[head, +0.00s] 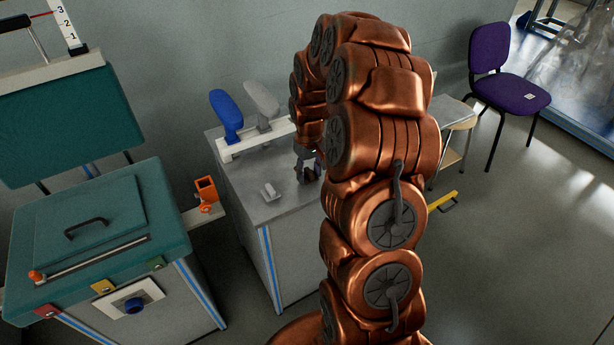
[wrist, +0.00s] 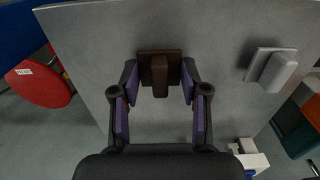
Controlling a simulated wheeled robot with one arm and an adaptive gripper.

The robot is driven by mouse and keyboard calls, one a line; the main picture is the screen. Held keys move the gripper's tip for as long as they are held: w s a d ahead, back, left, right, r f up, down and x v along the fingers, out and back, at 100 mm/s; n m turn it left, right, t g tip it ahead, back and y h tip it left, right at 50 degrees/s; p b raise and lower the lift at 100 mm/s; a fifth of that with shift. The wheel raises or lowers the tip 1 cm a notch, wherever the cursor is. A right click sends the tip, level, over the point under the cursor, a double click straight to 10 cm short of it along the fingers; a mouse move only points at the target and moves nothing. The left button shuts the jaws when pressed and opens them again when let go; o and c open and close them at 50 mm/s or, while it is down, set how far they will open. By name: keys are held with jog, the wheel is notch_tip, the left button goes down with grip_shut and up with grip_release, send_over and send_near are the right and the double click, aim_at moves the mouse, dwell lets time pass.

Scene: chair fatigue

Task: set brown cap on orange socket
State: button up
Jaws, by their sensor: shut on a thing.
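The brown cap (wrist: 160,72), a square plate with a raised grip, is between the fingers of my gripper (wrist: 160,84) in the wrist view. The gripper is shut on it. I cannot tell whether the cap touches the grey cabinet top or is just above it. In the head view my gripper (head: 307,168) is over the right part of that top, and the cap is hidden there. The orange socket (head: 206,190) stands left of the cabinet, on a light ledge beside the green-topped case, apart from my gripper.
A light grey cap (head: 270,191) lies on the grey cabinet top (head: 255,172) between gripper and socket; it also shows in the wrist view (wrist: 275,68). Behind stands a white rack (head: 240,146) with blue (head: 226,112) and grey (head: 262,100) handles. A green-topped case (head: 150,215) is at left.

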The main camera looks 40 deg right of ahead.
aim_at(309, 171)
jog(key=shift+r, duration=1.15)
jog(key=shift+r+p, duration=0.4)
jog(key=shift+r, duration=1.55)
